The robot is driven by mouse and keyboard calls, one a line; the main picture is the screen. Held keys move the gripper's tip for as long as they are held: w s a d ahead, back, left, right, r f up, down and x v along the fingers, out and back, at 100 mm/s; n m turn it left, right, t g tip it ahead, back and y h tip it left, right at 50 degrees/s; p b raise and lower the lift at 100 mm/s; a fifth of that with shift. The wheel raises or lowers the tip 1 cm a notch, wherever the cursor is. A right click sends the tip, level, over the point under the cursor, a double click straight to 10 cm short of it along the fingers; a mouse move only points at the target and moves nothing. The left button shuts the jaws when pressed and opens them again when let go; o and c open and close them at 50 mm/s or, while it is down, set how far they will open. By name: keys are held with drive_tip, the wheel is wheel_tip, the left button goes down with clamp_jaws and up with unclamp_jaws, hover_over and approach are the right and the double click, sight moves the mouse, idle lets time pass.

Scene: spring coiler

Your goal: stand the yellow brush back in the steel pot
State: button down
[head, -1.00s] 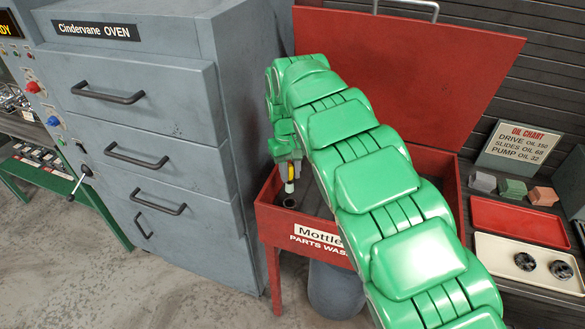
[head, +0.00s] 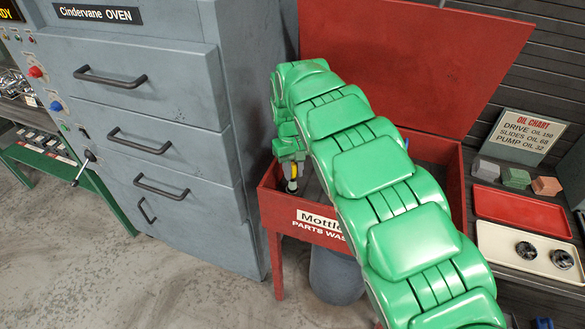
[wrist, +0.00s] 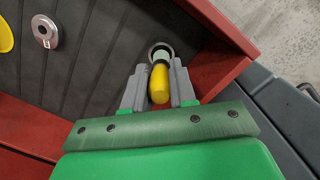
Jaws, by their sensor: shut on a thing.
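The yellow brush (wrist: 159,84) has a yellow handle and a pale lower end. My gripper (wrist: 159,86) is shut on its handle, one grey finger on each side. In the head view my gripper (head: 290,160) hangs over the left front corner of the parts washer, with a little of the brush (head: 294,171) showing below it. The steel pot (wrist: 151,47) shows as a round rim around the brush's pale end in the wrist view. The pale end is at or within the pot's mouth; how deep is hidden. In the head view the pot is hardly visible.
The red parts washer (head: 278,208) has low walls close to my gripper, and its raised lid (head: 400,60) stands behind my arm. The grey oven (head: 190,150) is just left. In the wrist view a steel disc (wrist: 47,38) and a yellow item (wrist: 4,36) lie apart.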

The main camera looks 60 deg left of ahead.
sight(293, 180)
drive_tip(key=shift+f, duration=2.35)
idle(0.5)
drive_tip(key=c, duration=0.8)
unclamp_jaws()
drive_tip(key=shift+r, duration=0.1)
